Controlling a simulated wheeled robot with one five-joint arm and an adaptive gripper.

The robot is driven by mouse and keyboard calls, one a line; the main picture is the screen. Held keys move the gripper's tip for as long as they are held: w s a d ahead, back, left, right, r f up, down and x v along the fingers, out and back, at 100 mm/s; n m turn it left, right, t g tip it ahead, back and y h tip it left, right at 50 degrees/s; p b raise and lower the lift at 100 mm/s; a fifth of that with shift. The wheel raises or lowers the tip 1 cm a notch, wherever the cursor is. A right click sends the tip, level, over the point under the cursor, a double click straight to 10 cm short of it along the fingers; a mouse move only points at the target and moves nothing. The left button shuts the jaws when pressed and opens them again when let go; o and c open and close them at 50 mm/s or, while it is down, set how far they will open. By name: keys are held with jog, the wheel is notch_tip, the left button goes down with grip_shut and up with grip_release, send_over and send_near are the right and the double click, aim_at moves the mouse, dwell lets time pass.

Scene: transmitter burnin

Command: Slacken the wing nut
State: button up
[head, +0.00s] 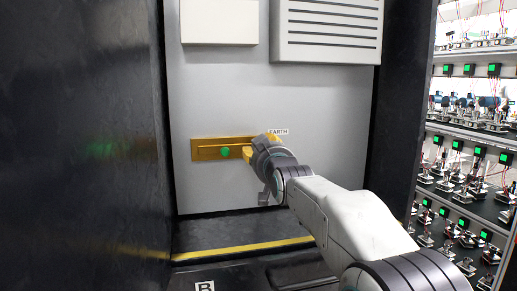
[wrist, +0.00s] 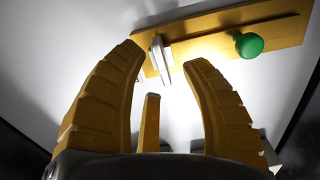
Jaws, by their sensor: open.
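My gripper (head: 257,149) is in front of the right part of the brass plate (head: 205,154) on the grey wall panel. In the wrist view my gripper (wrist: 164,64) is open, its yellow fingers apart. A pale metal piece, which looks like the wing nut (wrist: 161,59), shows just beyond and between the fingertips, on the brass plate (wrist: 206,40). I see no clear contact between fingers and nut. In the head view the nut is hidden behind my gripper. A green knob (head: 225,152) sits left of my gripper there, and right of the nut in the wrist view (wrist: 248,45).
An EARTH label (head: 278,132) is above the plate's right end. A dark wall (head: 85,130) closes the left, and a dark post (head: 403,100) stands right. A yellow-striped ledge (head: 240,249) lies below. Shelves of small devices (head: 470,130) are far right.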

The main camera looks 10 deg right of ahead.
jog(key=shift+w, duration=1.35)
grip_shut()
